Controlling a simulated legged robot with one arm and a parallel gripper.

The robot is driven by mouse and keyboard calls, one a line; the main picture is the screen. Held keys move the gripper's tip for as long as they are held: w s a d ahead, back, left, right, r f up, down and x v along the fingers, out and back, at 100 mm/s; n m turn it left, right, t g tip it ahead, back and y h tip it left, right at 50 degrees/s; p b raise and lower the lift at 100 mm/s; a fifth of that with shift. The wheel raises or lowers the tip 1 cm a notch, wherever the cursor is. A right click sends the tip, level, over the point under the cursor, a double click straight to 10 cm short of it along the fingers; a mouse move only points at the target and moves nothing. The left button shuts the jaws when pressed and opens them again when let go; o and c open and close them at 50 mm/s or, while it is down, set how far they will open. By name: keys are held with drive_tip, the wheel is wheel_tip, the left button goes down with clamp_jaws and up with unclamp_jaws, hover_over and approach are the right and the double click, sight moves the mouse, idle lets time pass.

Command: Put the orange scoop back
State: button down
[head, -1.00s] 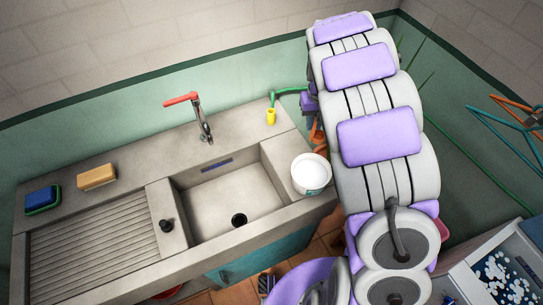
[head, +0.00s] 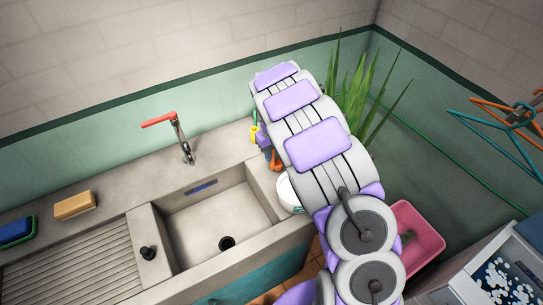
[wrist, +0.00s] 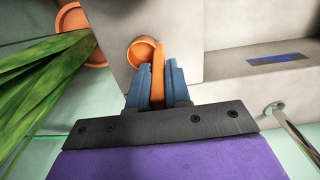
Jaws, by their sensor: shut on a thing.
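The orange scoop (wrist: 143,50) is in my gripper (wrist: 155,68) in the wrist view. The blue-grey fingers are shut on its orange handle, and its round bowl shows just beyond the fingertips. In the head view an orange part of the scoop (head: 275,160) shows beside my arm, near the back right end of the sink counter. My arm hides most of the gripper there. The wrist view does not clearly show whether the scoop touches a surface.
A white tub (head: 287,194) stands on the counter's right end, partly behind my arm. The stone sink (head: 215,225) has a red-handled tap (head: 178,138). A yellow nozzle (head: 254,135), a green plant (head: 365,95) and a pink basin (head: 418,240) are near my arm.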

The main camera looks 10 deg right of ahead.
drive_tip(key=shift+f, duration=0.5)
drive_tip(key=shift+a, duration=0.4)
drive_tip(key=c, duration=1.5)
unclamp_jaws()
drive_tip(key=o, duration=0.4)
drive_tip(key=shift+d, duration=0.25)
